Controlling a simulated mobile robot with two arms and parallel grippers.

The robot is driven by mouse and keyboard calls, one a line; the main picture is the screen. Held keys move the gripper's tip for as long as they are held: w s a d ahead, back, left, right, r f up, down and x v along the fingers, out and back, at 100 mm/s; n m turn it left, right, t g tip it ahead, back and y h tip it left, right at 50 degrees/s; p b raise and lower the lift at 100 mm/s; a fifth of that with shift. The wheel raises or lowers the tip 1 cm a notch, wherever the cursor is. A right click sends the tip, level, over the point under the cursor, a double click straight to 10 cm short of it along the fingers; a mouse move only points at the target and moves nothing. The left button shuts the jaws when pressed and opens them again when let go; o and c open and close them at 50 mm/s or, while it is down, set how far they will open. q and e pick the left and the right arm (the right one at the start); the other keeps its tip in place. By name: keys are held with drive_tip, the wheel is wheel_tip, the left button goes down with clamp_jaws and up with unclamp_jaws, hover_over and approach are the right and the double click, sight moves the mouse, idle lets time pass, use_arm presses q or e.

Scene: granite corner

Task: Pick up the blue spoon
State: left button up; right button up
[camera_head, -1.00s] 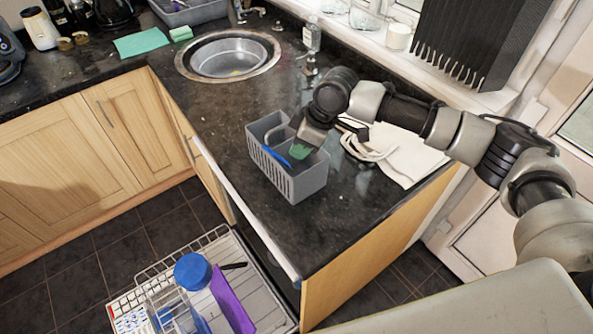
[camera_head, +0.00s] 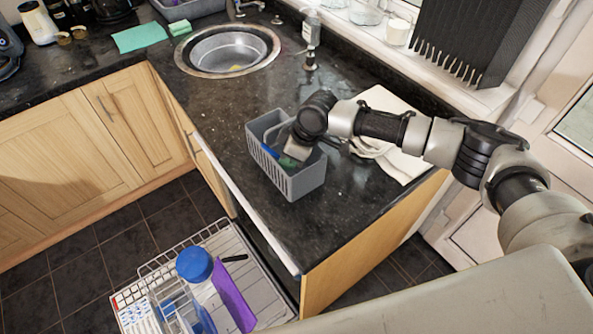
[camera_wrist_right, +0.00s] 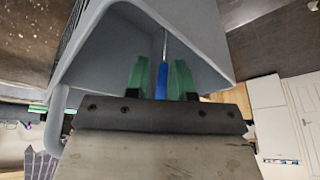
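The blue spoon (camera_wrist_right: 162,80) stands in the grey cutlery basket (camera_wrist_right: 205,38). The wrist view shows its blue handle and a thin shaft above it in the picture. In the head view a bit of the blue spoon (camera_head: 269,151) shows inside the basket (camera_head: 297,187), left of my gripper. My right gripper (camera_head: 290,155) reaches down into the basket. In the wrist view its two green fingertips (camera_wrist_right: 159,78) are apart, one on each side of the blue handle, with narrow gaps. The spoon's far end is hard to make out. My left gripper is not in view.
The basket stands on the dark granite counter (camera_head: 220,110), near its front edge. A white cloth (camera_head: 400,165) lies right of it, under my right arm. The sink (camera_head: 228,50) is behind.

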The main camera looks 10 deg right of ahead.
drive_tip(key=shift+f, duration=0.2)
idle(0.3)
clamp_jaws()
drive_tip(key=shift+r, duration=0.15)
